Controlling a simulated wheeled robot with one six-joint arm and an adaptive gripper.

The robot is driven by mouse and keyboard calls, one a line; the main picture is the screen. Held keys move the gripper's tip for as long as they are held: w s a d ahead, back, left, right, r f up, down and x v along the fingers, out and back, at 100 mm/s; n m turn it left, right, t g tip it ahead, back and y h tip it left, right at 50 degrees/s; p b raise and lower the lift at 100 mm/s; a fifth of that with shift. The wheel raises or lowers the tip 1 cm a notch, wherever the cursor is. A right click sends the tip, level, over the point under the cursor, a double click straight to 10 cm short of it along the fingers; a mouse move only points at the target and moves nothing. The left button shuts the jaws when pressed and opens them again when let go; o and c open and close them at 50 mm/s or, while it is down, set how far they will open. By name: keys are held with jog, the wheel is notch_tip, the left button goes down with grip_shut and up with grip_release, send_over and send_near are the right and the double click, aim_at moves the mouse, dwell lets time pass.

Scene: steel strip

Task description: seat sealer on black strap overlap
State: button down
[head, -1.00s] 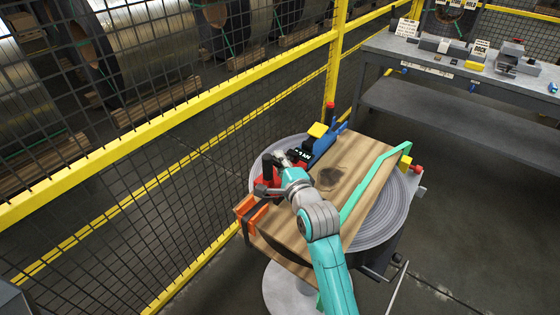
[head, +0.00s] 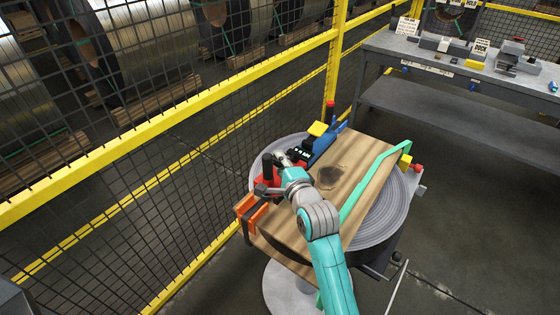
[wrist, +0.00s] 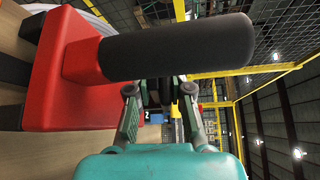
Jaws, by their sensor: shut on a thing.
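A red tool (head: 266,181) with black handles, which I take to be the sealer, is at the left edge of the wooden board. My gripper (head: 284,160) is beside it, mostly hidden behind its own wrist. In the wrist view the sealer's red body (wrist: 70,65) fills the left, and a thick black handle (wrist: 180,48) crosses in front of the fingers. My gripper (wrist: 160,95) is shut on a dark part of the tool, largely hidden by the handle. A black strap (head: 257,211) shows between orange blocks at the board's near-left corner. I cannot make out its overlap.
The wooden board (head: 338,208) lies on a round grey coil (head: 396,205). A blue tool (head: 328,142) with a yellow block (head: 317,129) stands beyond the sealer. A green strap (head: 362,190) crosses the board's right side. Yellow-railed mesh fencing (head: 190,125) is close on the left.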

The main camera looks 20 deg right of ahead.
jog(key=c, duration=1)
grip_release()
jog(key=shift+f, duration=0.2)
jog(key=s, duration=0.4)
jog(key=s+r, duration=0.1)
jog(key=s, duration=0.7)
jog(key=shift+d+r, duration=0.3)
jog(key=shift+d, duration=0.05)
